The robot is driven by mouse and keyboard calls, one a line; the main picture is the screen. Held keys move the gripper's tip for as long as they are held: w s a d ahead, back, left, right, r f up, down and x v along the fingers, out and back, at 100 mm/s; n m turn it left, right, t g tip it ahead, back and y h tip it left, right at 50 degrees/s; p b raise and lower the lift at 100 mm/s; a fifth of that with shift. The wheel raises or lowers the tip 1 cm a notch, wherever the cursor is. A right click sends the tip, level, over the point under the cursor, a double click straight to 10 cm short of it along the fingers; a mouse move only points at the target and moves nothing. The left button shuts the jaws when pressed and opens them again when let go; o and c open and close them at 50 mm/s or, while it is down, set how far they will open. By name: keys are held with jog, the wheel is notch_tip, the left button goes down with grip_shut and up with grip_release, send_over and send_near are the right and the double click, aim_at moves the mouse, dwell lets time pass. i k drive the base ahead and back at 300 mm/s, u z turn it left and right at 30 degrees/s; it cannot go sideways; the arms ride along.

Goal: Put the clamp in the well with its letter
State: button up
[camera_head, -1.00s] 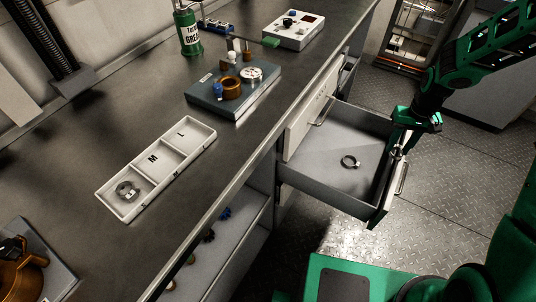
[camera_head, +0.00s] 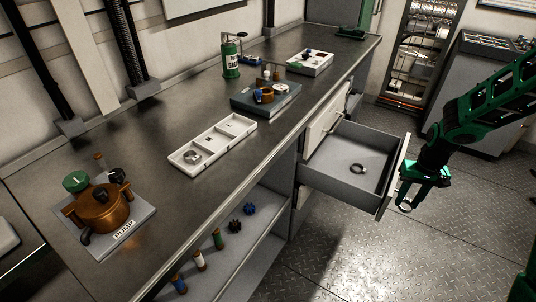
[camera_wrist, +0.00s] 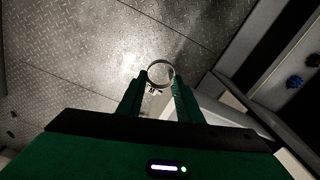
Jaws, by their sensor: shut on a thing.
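My gripper (camera_head: 407,196) is shut on a metal ring clamp (camera_head: 405,207), just outside the open drawer's front, above the floor. The wrist view shows this held clamp (camera_wrist: 160,62) between the fingertips, its ring sticking out ahead. A second, darker clamp (camera_head: 358,169) lies in the open drawer (camera_head: 330,176). A white three-well tray (camera_head: 214,165) stands on the bench. Its near well holds another clamp (camera_head: 192,157); the middle and far wells are empty. The letters M and L showed there earlier but are too small to read now.
A copper pump (camera_head: 101,207) stands at the near left of the bench. Small parts fill the shelf (camera_head: 240,262) below. Floor right of the drawer is clear.

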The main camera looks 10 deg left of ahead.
aim_at(216, 142)
jog(key=z, duration=0.1)
jog(key=k, duration=0.2)
jog(key=z, duration=1.65)
jog(key=i, duration=0.75)
jog(key=u, duration=3)
